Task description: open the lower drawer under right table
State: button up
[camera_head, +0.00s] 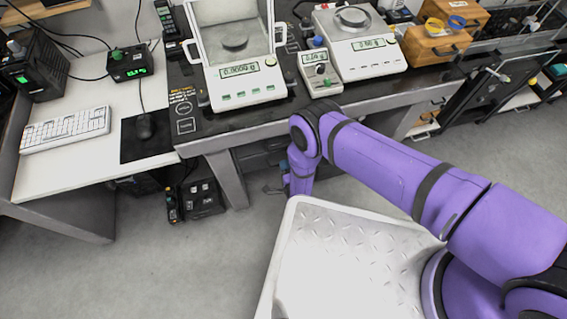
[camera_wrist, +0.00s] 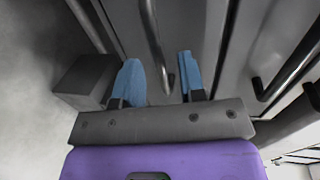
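In the wrist view my gripper (camera_wrist: 158,78) has two blue fingertips spread apart. A metal bar handle (camera_wrist: 152,35) on a grey drawer front (camera_wrist: 203,35) runs between them, with gaps visible on both sides. The handle's near end lies roughly level with the fingertips; contact is not visible. A second drawer front (camera_wrist: 262,40) with its own bar handle (camera_wrist: 290,68) lies to the right, beyond a seam. The floor shows on the left, so the handle between my fingers appears to be the lower one. Both fronts look closed. In the head view my arm hides most of the drawers under the table.
The dark table (camera_head: 225,128) bears two balances (camera_head: 240,75) and (camera_head: 355,50). Its grey leg (camera_head: 228,180) stands left of my forearm. A black box (camera_head: 200,197) sits on the floor there. A wooden box (camera_head: 432,45) stands at the table's right end.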

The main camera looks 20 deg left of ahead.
jog(key=shift+x, duration=1.3)
jog(key=shift+c, duration=0.2)
grip_shut()
jog(key=shift+s+d, duration=0.1)
